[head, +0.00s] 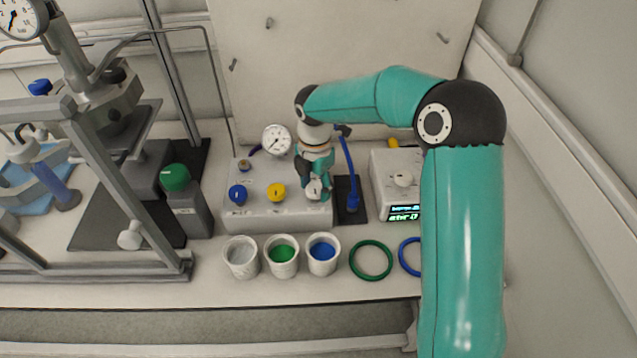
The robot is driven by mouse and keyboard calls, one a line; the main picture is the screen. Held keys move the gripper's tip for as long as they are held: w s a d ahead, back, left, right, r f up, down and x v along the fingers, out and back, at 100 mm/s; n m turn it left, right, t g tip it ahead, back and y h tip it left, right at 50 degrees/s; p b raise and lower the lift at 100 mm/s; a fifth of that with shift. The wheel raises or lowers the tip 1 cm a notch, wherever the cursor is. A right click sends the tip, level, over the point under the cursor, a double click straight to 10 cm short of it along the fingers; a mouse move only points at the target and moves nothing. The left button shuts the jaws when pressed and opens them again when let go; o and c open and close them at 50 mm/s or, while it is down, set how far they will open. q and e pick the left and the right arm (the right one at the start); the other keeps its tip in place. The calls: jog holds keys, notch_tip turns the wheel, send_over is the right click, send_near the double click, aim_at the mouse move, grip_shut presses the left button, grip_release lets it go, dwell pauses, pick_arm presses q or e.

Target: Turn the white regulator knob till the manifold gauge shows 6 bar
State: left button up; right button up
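The white regulator knob (314,188) is at the right end of the manifold block (285,216), in line with a blue knob (237,194) and a yellow knob (276,192). My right gripper (317,190) reaches down from above with its fingers at the white knob and partly hides it. Whether the fingers press on the knob is too small to tell. The manifold gauge (276,140) is a round white dial at the back of the block; its dark needle shows, but the numbers are too small to read. My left gripper is out of view.
Three cups (282,256) stand in front of the block, with a green ring (370,260) and a blue ring (409,256) to their right. A white device with a lit display (404,212) is right of the block.

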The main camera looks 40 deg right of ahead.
jog(key=c, duration=0.5)
jog(key=shift+d, duration=0.35)
jog(key=shift+c, duration=0.7)
jog(key=shift+a, duration=0.2)
jog(key=shift+a+m, duration=0.1)
jog(key=shift+m, duration=0.3)
